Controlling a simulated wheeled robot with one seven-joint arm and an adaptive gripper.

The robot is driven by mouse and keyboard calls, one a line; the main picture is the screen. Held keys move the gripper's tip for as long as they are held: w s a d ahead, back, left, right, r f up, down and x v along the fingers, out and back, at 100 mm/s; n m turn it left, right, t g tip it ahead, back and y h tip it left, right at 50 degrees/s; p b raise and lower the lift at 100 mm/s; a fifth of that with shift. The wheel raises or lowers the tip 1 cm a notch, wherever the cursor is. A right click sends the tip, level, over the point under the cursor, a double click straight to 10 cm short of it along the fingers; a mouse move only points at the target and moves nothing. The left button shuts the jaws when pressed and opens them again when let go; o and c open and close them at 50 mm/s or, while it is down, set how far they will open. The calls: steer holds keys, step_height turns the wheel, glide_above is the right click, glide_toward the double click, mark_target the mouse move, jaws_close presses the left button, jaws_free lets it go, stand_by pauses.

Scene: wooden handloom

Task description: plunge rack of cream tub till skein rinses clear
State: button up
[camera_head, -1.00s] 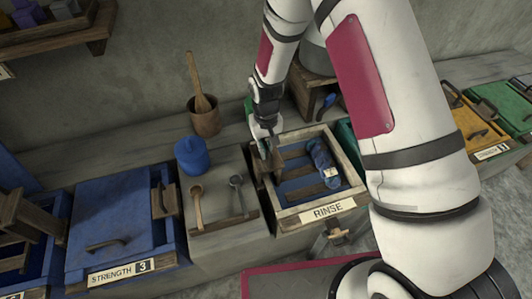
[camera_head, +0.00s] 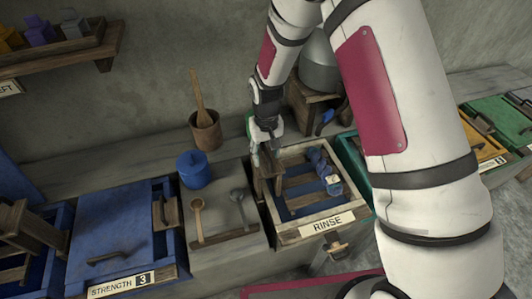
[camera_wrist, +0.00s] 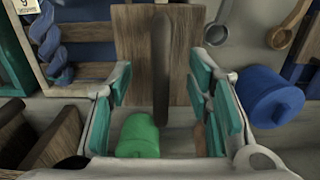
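The cream tub (camera_head: 291,238), labelled RINSE, stands right of centre in the head view. A brown slatted wooden rack (camera_head: 300,186) sits in it with blue showing between the slats. A blue skein (camera_head: 324,168) lies along the right of the rack; it also shows at upper left in the wrist view (camera_wrist: 50,45). My gripper (camera_head: 264,158) is over the tub's left end, by the rack's upright wooden board (camera_wrist: 137,45). In the wrist view, my gripper (camera_wrist: 161,95) has its teal-padded fingers wide apart, with a dark upright bar (camera_wrist: 161,65) between them and gaps visible beside it.
Left of the tub are ladles (camera_head: 198,215) on a stand, a blue lidded jar (camera_head: 194,168) and a wooden pot (camera_head: 205,132). A blue tub (camera_head: 120,225) labelled STRENGTH 3 is farther left. A green object (camera_wrist: 138,138) lies below the fingers.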

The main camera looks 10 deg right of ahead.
steer(key=o, duration=0.6)
steer(key=shift+r+p, duration=0.7)
steer(key=shift+r, duration=2.8)
